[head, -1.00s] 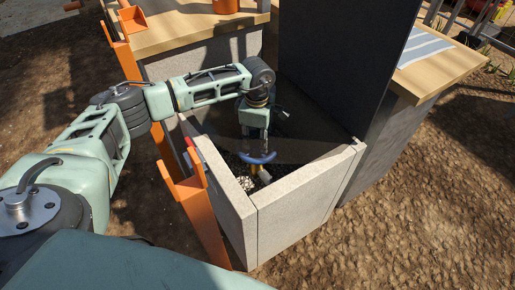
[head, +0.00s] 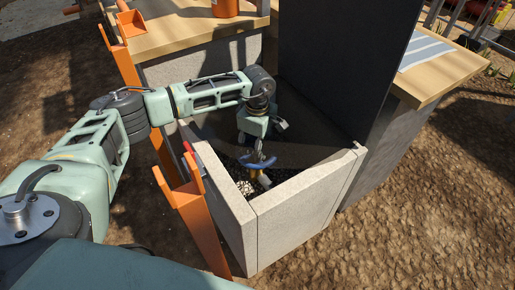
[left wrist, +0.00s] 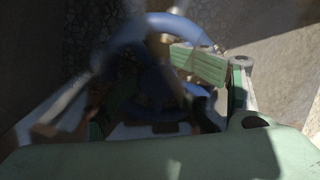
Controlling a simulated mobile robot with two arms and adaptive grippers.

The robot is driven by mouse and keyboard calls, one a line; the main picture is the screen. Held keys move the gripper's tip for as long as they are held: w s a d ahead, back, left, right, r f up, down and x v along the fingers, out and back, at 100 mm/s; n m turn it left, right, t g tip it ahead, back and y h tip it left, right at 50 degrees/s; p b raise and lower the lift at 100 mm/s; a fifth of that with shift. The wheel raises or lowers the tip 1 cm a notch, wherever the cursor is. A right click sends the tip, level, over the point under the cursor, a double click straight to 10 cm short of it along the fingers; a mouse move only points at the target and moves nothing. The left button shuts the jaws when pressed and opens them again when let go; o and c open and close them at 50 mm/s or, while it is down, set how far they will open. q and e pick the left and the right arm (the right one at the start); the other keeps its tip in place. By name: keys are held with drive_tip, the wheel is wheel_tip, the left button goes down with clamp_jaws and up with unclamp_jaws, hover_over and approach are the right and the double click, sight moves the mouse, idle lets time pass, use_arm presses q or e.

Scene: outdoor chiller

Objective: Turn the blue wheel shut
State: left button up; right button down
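The blue wheel (head: 262,163) sits low inside a pale walled box, above dark gravel, on a brass-coloured fitting. My left gripper (head: 256,150) reaches down from above and is at the wheel, covering part of it. In the left wrist view the blue rim of the wheel (left wrist: 170,22) curves across the top, and more blue shows between and behind the finger parts. A green ribbed finger pad of my left gripper (left wrist: 175,75) lies by the rim. Blur and shadow hide whether the fingers grip it. My right gripper is out of view.
The pale box wall (head: 292,205) stands close around the wheel. An orange post (head: 190,205) is at its left front corner. A tall dark panel (head: 345,70) rises behind. Wooden-topped counters (head: 185,25) stand at the back left and right. Open ground lies right.

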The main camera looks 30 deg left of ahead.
use_arm(q)
drive_tip(key=shift+o, duration=1.4)
drive_tip(key=shift+s+f, duration=0.1)
drive_tip(key=shift+f, duration=0.1)
drive_tip(key=shift+r, duration=0.1)
drive_tip(key=shift+a+r, duration=0.1)
drive_tip(key=shift+r, duration=0.05)
wheel_tip(320, 180, up, 7)
drive_tip(key=p, duration=0.5)
drive_tip(key=shift+w, duration=0.2)
